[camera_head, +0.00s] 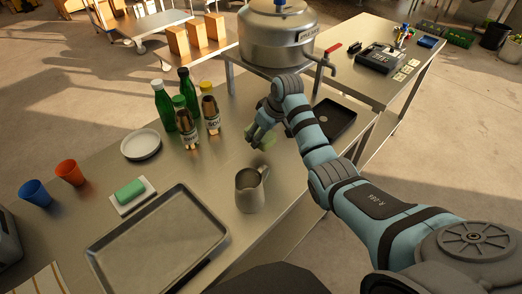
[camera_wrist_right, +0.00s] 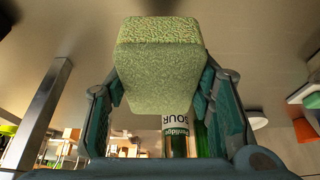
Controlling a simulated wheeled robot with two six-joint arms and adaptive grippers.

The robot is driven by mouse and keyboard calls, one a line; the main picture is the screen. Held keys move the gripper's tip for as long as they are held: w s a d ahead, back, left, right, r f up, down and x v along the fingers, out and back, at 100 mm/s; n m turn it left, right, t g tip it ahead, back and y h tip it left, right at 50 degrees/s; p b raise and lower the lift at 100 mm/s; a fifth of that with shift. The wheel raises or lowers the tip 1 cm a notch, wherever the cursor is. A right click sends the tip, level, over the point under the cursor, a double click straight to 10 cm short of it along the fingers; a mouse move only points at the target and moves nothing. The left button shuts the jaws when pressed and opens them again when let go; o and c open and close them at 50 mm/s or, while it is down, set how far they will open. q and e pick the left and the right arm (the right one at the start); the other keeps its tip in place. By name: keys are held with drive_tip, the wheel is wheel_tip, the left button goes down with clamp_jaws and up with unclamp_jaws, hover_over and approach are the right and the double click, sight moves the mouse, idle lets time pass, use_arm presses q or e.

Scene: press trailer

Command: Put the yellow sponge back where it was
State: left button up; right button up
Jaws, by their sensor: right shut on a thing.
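My right gripper (camera_head: 262,132) is shut on a yellow-green sponge (camera_head: 265,143), held above the steel table, right of the bottles and beyond the metal pitcher. In the right wrist view the sponge (camera_wrist_right: 160,62) is a textured block between the two fingers. My left gripper is not in view. The frames do not show where the held sponge was before.
Several bottles (camera_head: 187,93) and a white plate (camera_head: 141,145) stand left of my right gripper. The metal pitcher (camera_head: 249,190) is nearer, and a black tray (camera_head: 333,117) lies to the right. An empty baking tray (camera_head: 160,245) and two cups (camera_head: 70,172) are further left.

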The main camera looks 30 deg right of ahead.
sight(259, 154)
drive_tip(key=f, duration=0.3)
drive_tip(key=f+b, duration=0.1)
drive_tip(key=f, duration=0.2)
drive_tip(key=shift+s+a+f, duration=0.1)
drive_tip(key=shift+s, duration=0.1)
drive_tip(key=shift+f, duration=0.25)
drive_tip(key=shift+w, duration=0.1)
drive_tip(key=shift+f, duration=0.1)
drive_tip(key=shift+f, duration=0.2)
drive_tip(key=o, duration=1.2)
drive_tip(key=shift+s, duration=0.2)
drive_tip(key=shift+w+f, duration=0.1)
drive_tip(key=shift+w, duration=0.05)
